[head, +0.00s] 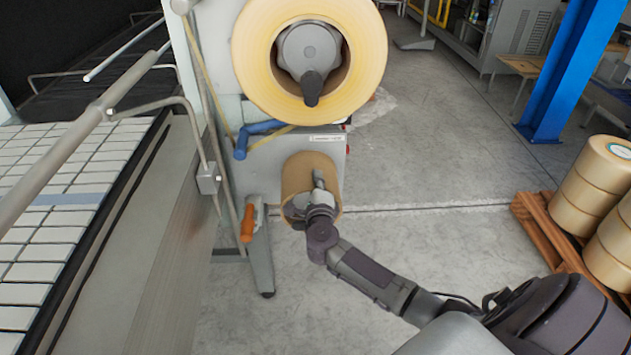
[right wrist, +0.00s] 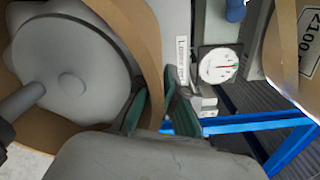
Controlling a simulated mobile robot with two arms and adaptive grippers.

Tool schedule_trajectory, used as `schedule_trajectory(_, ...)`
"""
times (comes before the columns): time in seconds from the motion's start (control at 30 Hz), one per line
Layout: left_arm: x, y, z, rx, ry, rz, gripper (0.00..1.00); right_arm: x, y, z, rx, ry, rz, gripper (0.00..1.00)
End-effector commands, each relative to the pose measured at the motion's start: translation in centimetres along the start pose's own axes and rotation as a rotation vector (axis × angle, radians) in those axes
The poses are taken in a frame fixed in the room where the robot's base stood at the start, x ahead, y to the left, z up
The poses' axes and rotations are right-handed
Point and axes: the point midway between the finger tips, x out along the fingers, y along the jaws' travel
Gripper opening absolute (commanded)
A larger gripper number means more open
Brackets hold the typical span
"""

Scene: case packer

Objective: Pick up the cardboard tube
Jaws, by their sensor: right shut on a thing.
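The brown cardboard tube (head: 299,172) sits low on the machine, below the large tape roll. My right gripper (head: 319,190) is at its open front end. In the right wrist view the tube's wall (right wrist: 148,62) runs between the two green-padded fingers of my right gripper (right wrist: 160,108), which is shut on that wall, one finger inside and one outside. A grey hub (right wrist: 75,75) shows inside the tube, so the tube is still around it. The tube's far end is hidden. My left gripper is not in view.
The large yellowish tape roll (head: 253,60) is mounted just above the tube. An orange handle (head: 247,222) is left of it. A round gauge (right wrist: 218,65) is close by. Tape rolls (head: 592,178) stand on a wooden pallet (head: 541,229) at right. The floor between is clear.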

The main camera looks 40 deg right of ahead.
Motion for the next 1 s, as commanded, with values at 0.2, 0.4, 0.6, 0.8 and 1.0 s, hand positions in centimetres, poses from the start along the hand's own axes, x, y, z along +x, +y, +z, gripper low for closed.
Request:
schedule_trajectory(0.2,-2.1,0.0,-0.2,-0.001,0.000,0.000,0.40,-2.4,-0.7,0.3,0.000,0.000,0.001,0.00)
schedule_trajectory(0.4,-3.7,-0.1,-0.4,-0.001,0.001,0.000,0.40,-6.5,-0.7,0.2,0.001,0.002,0.002,0.00)
schedule_trajectory(0.6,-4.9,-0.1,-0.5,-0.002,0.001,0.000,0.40,-10.7,-0.5,0.2,0.002,0.001,0.002,0.00)
schedule_trajectory(0.8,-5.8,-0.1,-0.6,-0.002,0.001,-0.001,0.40,-15.0,-0.6,0.2,0.002,0.002,0.001,0.00)
schedule_trajectory(1.0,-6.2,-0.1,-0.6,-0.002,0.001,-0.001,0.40,-19.6,-0.3,0.2,0.002,0.001,0.002,0.00)
